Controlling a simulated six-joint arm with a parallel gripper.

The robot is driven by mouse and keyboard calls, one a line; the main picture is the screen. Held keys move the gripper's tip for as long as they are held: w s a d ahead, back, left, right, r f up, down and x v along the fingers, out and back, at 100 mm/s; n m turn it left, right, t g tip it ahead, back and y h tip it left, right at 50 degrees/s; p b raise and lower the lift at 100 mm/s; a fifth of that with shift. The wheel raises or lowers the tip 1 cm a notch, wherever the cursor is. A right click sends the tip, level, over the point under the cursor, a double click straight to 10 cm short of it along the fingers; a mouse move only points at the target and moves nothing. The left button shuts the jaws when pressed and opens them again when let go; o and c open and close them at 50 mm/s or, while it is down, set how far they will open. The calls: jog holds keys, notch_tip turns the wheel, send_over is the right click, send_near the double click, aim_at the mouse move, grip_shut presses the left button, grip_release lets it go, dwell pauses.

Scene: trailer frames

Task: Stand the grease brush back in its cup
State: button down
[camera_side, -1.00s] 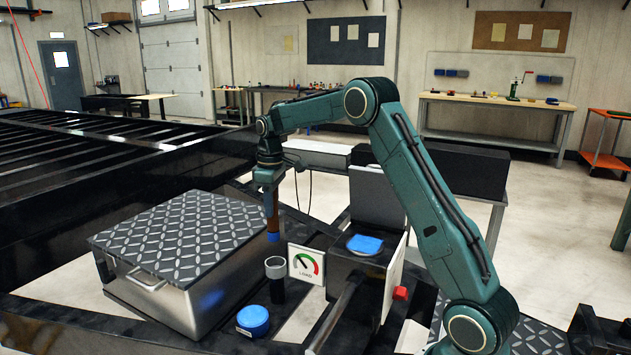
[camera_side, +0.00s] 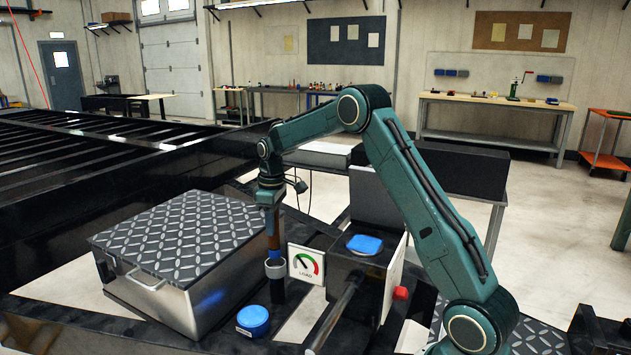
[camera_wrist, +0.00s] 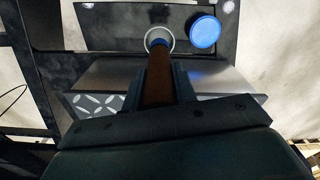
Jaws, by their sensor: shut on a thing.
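My gripper (camera_side: 271,210) is shut on the brown handle of the grease brush (camera_side: 273,238) and holds it upright with its blue end down. In the wrist view the handle (camera_wrist: 158,82) runs between my two fingers (camera_wrist: 158,92) towards the round cup rim (camera_wrist: 160,34), with the blue band over the opening.
A blue round lid or tin (camera_side: 253,320) sits just in front of the cup. The checker-plate box (camera_side: 185,240) is close on the left. The load gauge (camera_side: 306,264) and a housing with a blue pad (camera_side: 365,244) stand close on the right.

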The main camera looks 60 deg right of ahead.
jog(key=shift+f, duration=2)
jog(key=c, duration=1)
grip_release()
jog(key=shift+c, duration=0.2)
notch_tip(320, 180, up, 14)
jog(key=shift+s+f, duration=0.15)
jog(key=shift+f, duration=0.1)
jog(key=shift+r, duration=0.15)
